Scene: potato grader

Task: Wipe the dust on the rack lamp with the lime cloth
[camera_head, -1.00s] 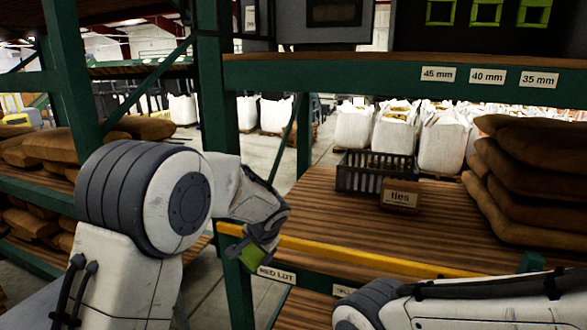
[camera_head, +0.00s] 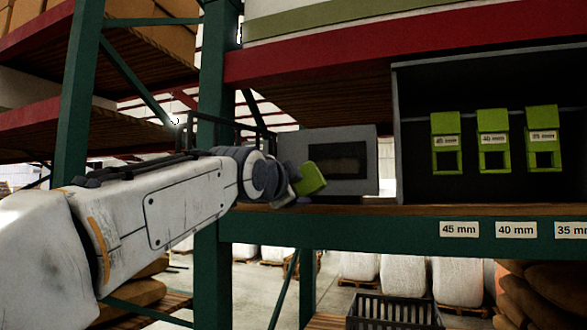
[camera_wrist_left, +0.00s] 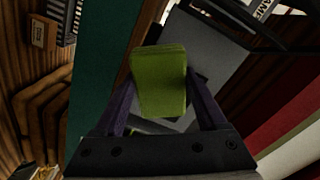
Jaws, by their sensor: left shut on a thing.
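The lime cloth (camera_head: 313,178) is a folded green pad in my left gripper (camera_head: 298,184), in front of the left end of a grey box. In the left wrist view, the cloth (camera_wrist_left: 158,82) sits between the two fingers of the shut gripper (camera_wrist_left: 160,100). I cannot tell whether the cloth touches the box. Dust cannot be made out. My right gripper is out of view.
A green upright (camera_head: 213,75) and a black wire frame (camera_head: 228,127) stand close to my left arm. A dark cabinet with green bins (camera_head: 493,140) is right of the box. The labelled shelf beam (camera_head: 390,231) runs below; a dark crate (camera_head: 395,312) is lower.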

